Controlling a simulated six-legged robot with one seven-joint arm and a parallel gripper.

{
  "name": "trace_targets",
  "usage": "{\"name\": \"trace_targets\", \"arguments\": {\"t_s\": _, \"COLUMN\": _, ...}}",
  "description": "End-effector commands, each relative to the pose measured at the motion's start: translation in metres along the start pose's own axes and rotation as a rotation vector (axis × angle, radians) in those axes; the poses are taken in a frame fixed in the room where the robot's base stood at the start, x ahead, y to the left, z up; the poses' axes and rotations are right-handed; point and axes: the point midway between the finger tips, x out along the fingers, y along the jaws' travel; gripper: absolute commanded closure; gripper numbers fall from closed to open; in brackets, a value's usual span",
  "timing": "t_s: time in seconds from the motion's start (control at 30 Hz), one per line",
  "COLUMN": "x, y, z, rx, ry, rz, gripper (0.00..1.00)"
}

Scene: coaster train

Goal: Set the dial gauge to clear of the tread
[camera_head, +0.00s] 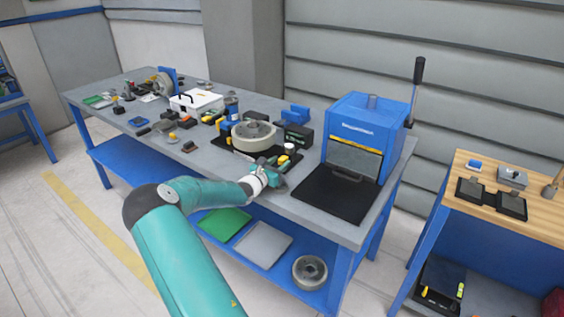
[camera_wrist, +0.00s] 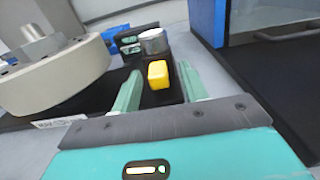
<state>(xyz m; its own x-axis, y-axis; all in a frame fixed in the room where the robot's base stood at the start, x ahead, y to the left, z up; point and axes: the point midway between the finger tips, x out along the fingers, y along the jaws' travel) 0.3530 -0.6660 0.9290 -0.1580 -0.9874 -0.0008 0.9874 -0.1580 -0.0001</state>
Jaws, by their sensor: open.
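A grey wheel (camera_head: 254,135) with a wide tread lies on a black base on the bench; it fills the left of the wrist view (camera_wrist: 55,80). Right of it is a small yellow block (camera_wrist: 158,75) on a dark part, with a silver round piece (camera_wrist: 154,41) behind it. This seems to be the dial gauge; no dial face is readable. My gripper (camera_head: 276,168) is open, and its fingers show in the wrist view (camera_wrist: 160,82) on either side of the yellow block. I cannot tell if they touch it. The gap between gauge and tread is unclear.
A blue press-like machine (camera_head: 365,135) with a black mat (camera_head: 335,193) stands close on the right. A black box (camera_head: 296,137) sits behind the gauge. A white case (camera_head: 197,103) and several small parts crowd the bench's left. A wood-topped bench (camera_head: 515,205) stands far right.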

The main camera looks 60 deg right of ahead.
Motion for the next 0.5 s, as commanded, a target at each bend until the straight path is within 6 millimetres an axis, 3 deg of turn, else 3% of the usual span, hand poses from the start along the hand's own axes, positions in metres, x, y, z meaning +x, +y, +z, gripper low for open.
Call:
{"name": "trace_targets", "arguments": {"t_s": 0.3, "x": -0.072, "y": 0.001, "z": 0.000, "rx": 0.000, "ry": 0.001, "rz": 0.002, "gripper": 0.56}}
{"name": "trace_targets", "arguments": {"t_s": 0.5, "x": -0.106, "y": 0.000, "z": 0.000, "rx": -0.001, "ry": 0.000, "rz": 0.000, "gripper": 0.56}}
